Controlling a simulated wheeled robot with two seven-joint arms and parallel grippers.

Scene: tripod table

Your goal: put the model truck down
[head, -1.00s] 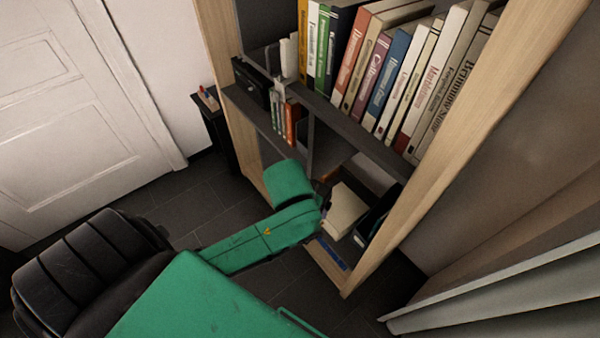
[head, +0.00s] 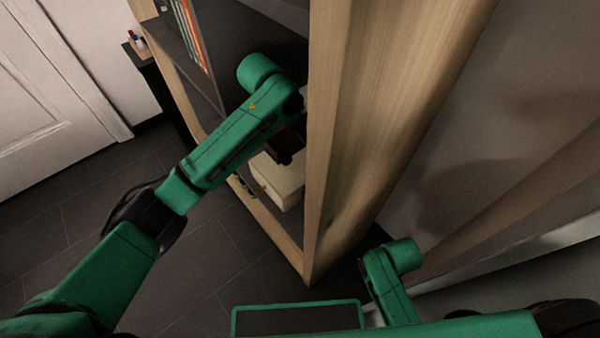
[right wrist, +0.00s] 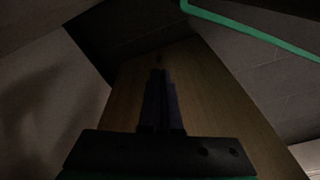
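I cannot make out a model truck for certain in either view. My left arm comes in from the left in the head view and reaches into the lower part of the bookshelf (head: 335,130). Its dark left gripper (head: 287,152) is in shadow behind the wrist, close to the shelf's upright side. Whether its fingers hold anything is hidden. My right gripper (right wrist: 160,100) shows in the right wrist view with its two dark fingers close together and nothing visible between them. It points at a wooden panel (right wrist: 205,90).
A cream box (head: 278,180) sits low in the shelf, just below my left gripper. A small dark stand (head: 152,75) with small red, blue and white items (head: 136,40) is at the upper left, by the white door (head: 60,75). Dark floor tiles (head: 100,200) are clear.

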